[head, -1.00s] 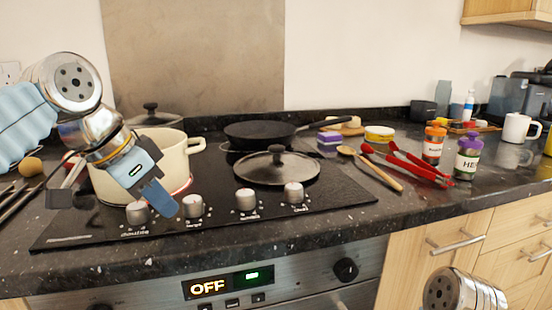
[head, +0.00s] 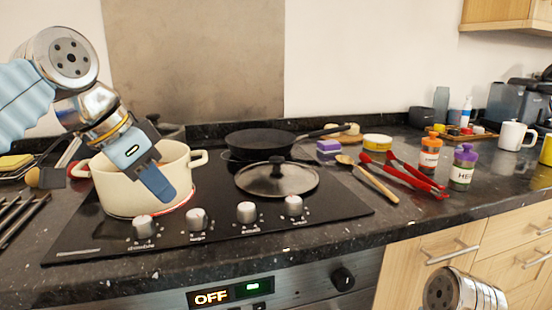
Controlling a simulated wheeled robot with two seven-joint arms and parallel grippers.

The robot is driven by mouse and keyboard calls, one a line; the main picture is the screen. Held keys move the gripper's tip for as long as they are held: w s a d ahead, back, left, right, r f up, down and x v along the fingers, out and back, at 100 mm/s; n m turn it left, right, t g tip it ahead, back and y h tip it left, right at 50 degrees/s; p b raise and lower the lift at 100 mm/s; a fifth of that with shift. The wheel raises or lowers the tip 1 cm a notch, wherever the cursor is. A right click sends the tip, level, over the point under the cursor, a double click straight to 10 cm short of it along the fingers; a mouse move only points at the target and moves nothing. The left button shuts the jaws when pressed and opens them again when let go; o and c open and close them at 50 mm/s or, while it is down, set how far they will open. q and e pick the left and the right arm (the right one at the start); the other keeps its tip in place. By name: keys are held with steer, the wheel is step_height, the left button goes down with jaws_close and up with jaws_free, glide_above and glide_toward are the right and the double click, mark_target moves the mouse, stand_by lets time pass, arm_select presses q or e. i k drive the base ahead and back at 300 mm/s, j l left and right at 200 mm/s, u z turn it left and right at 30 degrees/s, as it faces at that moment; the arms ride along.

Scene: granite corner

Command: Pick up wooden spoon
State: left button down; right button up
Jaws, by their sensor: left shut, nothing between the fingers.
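The wooden spoon (head: 372,183) lies on the dark granite counter to the right of the hob. Its bowl points to the back left and its handle to the front right. Red tongs (head: 405,176) lie right beside it. My left gripper (head: 158,184) is shut and empty, in front of the cream pot (head: 118,192) in the picture. It is well to the left of the spoon and apart from it. My right gripper is out of view; only part of my right arm shows at the bottom right.
A glass lid (head: 276,181) and a black frying pan (head: 258,142) sit on the hob between my left gripper and the spoon. Spice jars (head: 463,166) stand right of the tongs. A purple sponge (head: 328,147) lies behind the lid. Counter in front of the spoon is clear.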

mark_target(364, 174)
steer(key=k, duration=0.95)
